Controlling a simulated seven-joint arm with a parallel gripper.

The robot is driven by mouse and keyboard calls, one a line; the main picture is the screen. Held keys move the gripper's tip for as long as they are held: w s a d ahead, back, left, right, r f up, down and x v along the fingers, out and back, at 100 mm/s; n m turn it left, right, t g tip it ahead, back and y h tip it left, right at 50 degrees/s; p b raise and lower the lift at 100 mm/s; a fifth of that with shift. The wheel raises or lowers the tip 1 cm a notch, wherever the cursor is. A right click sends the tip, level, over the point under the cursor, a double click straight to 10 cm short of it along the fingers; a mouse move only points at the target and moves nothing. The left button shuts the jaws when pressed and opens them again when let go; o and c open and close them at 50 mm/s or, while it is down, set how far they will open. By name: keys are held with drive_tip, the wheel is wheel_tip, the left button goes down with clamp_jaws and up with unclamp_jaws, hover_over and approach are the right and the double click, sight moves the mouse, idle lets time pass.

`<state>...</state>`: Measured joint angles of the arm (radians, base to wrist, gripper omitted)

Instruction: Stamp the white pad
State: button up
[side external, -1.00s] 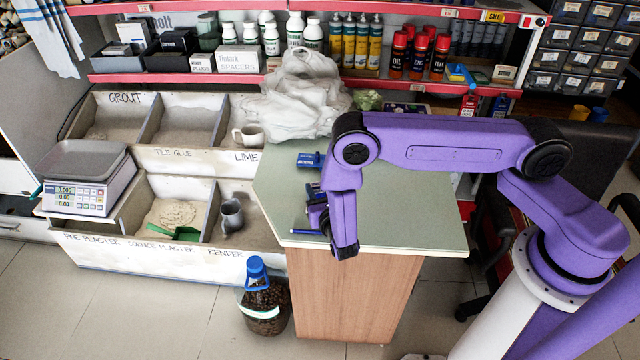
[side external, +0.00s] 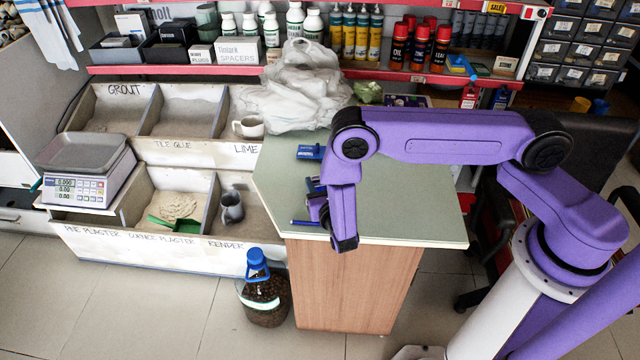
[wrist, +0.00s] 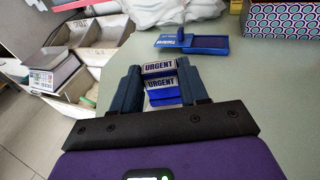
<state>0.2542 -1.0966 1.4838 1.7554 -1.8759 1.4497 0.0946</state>
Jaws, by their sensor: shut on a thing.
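My gripper (wrist: 158,72) is shut on a blue stamp (wrist: 161,85) with white labels reading URGENT, held between its two dark blue fingers. In the side external view, my gripper (side external: 318,202) is at the counter's left edge, partly hidden by my arm. A blue ink pad (wrist: 197,43) with an open lid lies farther back on the counter, apart from the gripper; it also shows in the side external view (side external: 310,152). I cannot make out the white pad in either view. Whether the stamp touches anything below is hidden.
The green countertop (side external: 410,195) is clear to the right of my gripper. A white plastic bag (side external: 295,90) lies at the back left. A patterned box (wrist: 282,20) stands at the back right in the wrist view. Open bins (side external: 175,190) and a scale (side external: 85,170) are left of the counter.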

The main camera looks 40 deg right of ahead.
drive_tip(key=shift+f, duration=0.65)
idle(1.3)
drive_tip(key=shift+r, duration=0.1)
wheel_tip(320, 180, up, 6)
drive_tip(key=shift+f, duration=0.1)
idle(0.6)
idle(0.4)
